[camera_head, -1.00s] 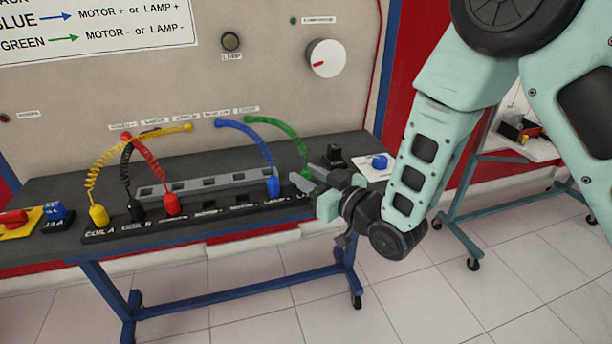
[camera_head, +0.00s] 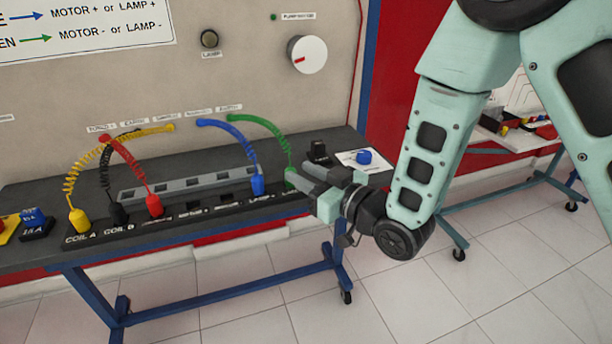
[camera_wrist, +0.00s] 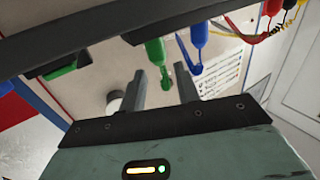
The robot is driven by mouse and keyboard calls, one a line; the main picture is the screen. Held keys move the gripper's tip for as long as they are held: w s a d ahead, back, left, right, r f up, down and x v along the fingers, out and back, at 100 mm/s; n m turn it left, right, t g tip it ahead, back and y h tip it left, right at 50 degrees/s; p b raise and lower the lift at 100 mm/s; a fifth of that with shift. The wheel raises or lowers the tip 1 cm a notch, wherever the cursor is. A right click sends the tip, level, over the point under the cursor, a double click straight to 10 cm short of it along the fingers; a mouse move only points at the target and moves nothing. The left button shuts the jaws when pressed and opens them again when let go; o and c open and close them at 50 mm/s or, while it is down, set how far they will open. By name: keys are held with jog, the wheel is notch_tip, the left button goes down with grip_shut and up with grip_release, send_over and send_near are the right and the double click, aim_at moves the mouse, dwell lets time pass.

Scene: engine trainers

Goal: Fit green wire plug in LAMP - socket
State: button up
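The green wire plug (camera_head: 290,174) stands at the right end of the black socket strip (camera_head: 190,211), right of the blue plug (camera_head: 257,185). Its lower part is hidden behind my gripper (camera_head: 303,176) in the head view. In the wrist view, the green plug (camera_wrist: 155,50) meets the dark strip, with its green wire leading away from it. I cannot tell how deep the plug sits. The LAMP - socket itself is hidden.
Yellow, black and red plugs (camera_head: 154,205) stand further left on the strip. A grey slotted rack (camera_head: 190,187) lies behind it. The upright panel (camera_head: 240,80) rises behind.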

notch_tip(320, 180, up, 6)
jog(key=p, duration=0.3)
jog(key=shift+r, duration=0.15)
jog(key=shift+o, duration=0.3)
jog(key=o, duration=0.5)
